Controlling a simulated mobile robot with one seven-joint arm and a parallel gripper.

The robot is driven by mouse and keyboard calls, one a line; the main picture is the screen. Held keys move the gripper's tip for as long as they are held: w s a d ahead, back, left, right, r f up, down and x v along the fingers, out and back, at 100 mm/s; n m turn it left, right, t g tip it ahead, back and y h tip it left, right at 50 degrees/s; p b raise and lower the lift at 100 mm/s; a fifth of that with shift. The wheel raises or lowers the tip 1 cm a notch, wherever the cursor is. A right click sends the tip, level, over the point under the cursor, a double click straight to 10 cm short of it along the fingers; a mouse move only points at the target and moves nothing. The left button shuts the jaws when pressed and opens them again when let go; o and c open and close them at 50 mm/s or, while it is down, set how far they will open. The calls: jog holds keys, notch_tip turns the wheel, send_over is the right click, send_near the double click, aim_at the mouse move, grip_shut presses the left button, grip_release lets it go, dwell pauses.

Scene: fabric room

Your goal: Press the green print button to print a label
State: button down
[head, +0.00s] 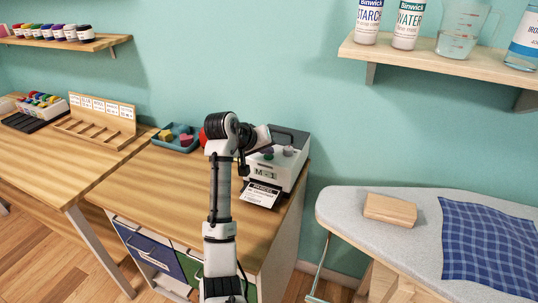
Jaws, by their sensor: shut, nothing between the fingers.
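The label printer (294,172) is a pale box with a dark top, marked "M-1", at the right end of the wooden desk. A small dark green button (268,154) shows on its upper front, beside a light grey knob (289,151). A printed white label (262,193) sticks out of the front slot. My gripper (244,170) is small and dark in this view, shut and empty, at the printer's left front. It is left of and a little below the green button. My arm hides the printer's left side; I cannot tell whether the fingers touch it.
A blue tray (176,144) of coloured pieces stands left of my arm, and a wooden rack (98,128) is farther left. The desk (150,185) is clear in front. An ironing board (400,232) stands to the right. A shelf (430,58) overhangs the upper right.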

aim_at(266, 157)
jog(key=shift+r+p, duration=0.45)
notch_tip(266, 157, up, 6)
jog(key=p, duration=0.6)
dwell(0.7)
